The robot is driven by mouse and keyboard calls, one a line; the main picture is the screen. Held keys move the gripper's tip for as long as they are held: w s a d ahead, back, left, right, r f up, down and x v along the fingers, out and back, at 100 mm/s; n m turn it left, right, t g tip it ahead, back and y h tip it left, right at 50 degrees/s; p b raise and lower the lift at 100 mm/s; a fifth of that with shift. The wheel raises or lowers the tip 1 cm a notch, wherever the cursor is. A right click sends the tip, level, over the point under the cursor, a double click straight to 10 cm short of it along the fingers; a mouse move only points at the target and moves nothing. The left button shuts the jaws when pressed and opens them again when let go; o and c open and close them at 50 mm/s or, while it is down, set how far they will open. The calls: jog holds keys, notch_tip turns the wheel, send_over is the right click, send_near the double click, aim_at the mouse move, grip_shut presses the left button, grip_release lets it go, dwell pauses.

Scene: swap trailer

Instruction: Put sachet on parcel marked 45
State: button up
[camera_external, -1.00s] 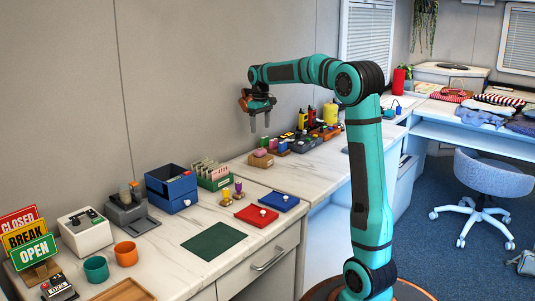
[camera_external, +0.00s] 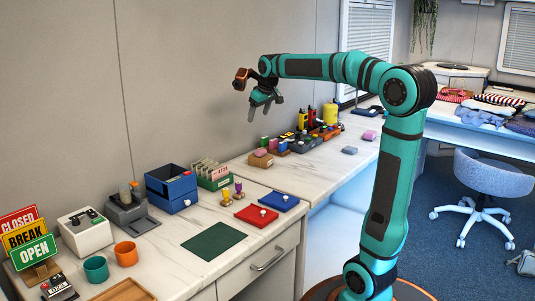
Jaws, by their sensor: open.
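My gripper (camera_external: 265,106) is open and empty, raised in the air in front of the wall, with its fingers angled downward. It is well above the counter, over the area of the small brown boxes. No number 45 is readable, so I cannot tell which thing is the parcel marked 45. A small brown box with a pink top (camera_external: 260,159) stands on the counter below the gripper. A small pink item (camera_external: 369,135) and a small grey item (camera_external: 350,150) lie on the counter to the right. I cannot tell which item is the sachet.
A cluster of small dark and coloured items (camera_external: 322,131) stands behind the brown boxes. A blue drawer box (camera_external: 171,188), a red tray (camera_external: 256,215), a blue tray (camera_external: 279,201) and a green mat (camera_external: 214,241) are on the near counter. Counter around the grey item is clear.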

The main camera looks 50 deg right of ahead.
jog(key=s+a+r+t, duration=0.3)
jog(key=s+a+t, duration=0.1)
jog(key=s, duration=0.5)
jog(key=s+a+r+t, duration=0.3)
jog(key=s+a, duration=0.3)
jog(key=s, duration=0.2)
jog(key=s+a+r+t+y, duration=0.1)
jog(key=s+a+r+t, duration=0.2)
jog(key=s, duration=0.6)
jog(key=a+t, duration=0.2)
jog(key=shift+s+t, duration=0.3)
jog(key=shift+t, duration=0.1)
